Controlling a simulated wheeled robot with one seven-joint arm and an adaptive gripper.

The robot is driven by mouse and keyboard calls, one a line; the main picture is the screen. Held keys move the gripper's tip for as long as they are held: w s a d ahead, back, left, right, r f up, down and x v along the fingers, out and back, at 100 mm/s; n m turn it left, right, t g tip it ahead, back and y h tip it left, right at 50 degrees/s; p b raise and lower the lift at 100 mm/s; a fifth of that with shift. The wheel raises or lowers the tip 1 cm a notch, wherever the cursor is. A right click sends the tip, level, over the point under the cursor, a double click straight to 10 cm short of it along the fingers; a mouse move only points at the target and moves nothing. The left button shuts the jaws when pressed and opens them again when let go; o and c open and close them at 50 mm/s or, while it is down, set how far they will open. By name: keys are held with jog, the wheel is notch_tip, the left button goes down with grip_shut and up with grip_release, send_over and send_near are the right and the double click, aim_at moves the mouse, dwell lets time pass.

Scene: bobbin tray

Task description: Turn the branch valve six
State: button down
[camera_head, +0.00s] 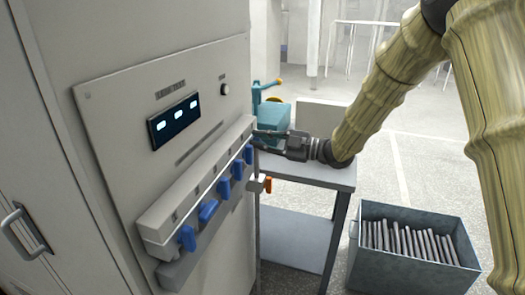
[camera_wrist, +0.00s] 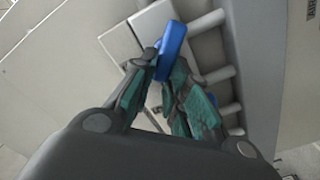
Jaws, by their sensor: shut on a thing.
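A pale manifold (camera_head: 172,208) runs along the front of the grey cabinet, with a row of blue valve handles. The nearest handle (camera_head: 187,238) is at the left, and others (camera_head: 224,188) follow toward the far right end. My gripper (camera_head: 258,138) reaches in from the right at the far end of the row. In the wrist view my gripper (camera_wrist: 164,72) has its green-padded fingers closed on a blue valve handle (camera_wrist: 172,42). The fingers hide part of that handle. In the head view the held handle is mostly hidden by the gripper.
A panel display (camera_head: 174,122) sits above the manifold. An orange-handled fitting (camera_head: 267,184) sticks out below its far end. A grey cart (camera_head: 320,177) with a teal machine (camera_head: 270,124) stands behind. A metal bin (camera_head: 400,270) of rods is on the floor at right.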

jog(key=n+b, duration=0.2)
jog(key=b, duration=0.1)
jog(key=f+n+b, duration=0.1)
jog(key=n+b, duration=0.2)
jog(key=b, duration=0.1)
jog(key=f+n+b, duration=0.1)
jog(key=n+b, duration=0.2)
jog(key=b, duration=0.1)
jog(key=shift+s+a, duration=0.1)
jog(key=shift+s, duration=0.25)
jog(key=shift+n+b, duration=0.4)
jog(key=shift+b, duration=0.05)
jog(key=c, duration=1.4)
grip_release()
jog(key=v, duration=1.2)
jog(key=shift+r, duration=0.1)
